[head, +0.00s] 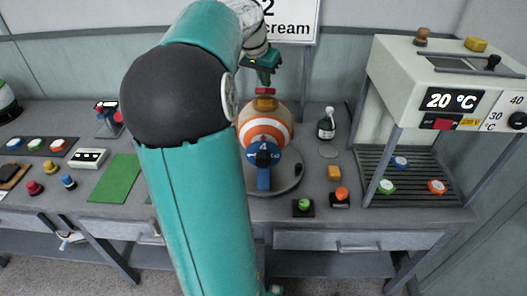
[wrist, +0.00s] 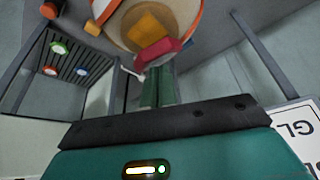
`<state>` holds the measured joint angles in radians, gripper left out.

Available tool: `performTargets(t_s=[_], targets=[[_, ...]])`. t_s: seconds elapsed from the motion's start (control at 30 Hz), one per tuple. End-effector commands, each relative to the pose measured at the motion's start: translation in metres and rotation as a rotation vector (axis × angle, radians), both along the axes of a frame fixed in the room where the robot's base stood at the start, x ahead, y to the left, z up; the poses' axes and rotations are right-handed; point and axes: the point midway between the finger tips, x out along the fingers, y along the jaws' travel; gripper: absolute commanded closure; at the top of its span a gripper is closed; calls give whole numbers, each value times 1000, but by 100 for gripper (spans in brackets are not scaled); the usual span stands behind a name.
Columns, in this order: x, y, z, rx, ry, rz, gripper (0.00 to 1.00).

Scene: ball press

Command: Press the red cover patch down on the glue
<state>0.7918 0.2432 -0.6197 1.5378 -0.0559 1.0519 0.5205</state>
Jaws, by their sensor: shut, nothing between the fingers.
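The ball (head: 278,131), orange, white and tan, sits on a round grey stand (head: 286,181) behind a blue clamp (head: 263,160). The red cover patch (head: 264,91) is at the top of the ball, and it also shows in the wrist view (wrist: 157,52). There it lies partly over or beside an orange-yellow area (wrist: 145,27) on the ball's tan top; I cannot tell whether that is the glue. My gripper (head: 264,80) is shut and empty, pointing down just above the patch. Its green fingers (wrist: 158,75) end close to the patch's edge; contact is unclear.
A dark bottle (head: 326,124) stands right of the ball. A green button (head: 304,205) and an orange button (head: 341,194) are at the bench front. An oven-like machine (head: 437,78) with a slatted shelf stands at right. My arm hides part of the bench.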

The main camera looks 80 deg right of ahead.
Motion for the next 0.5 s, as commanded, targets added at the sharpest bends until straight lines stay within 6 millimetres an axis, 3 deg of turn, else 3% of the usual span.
performTargets(t_s=[0.5], targets=[[-1, 8, -2, 0, 0, 0, 100]])
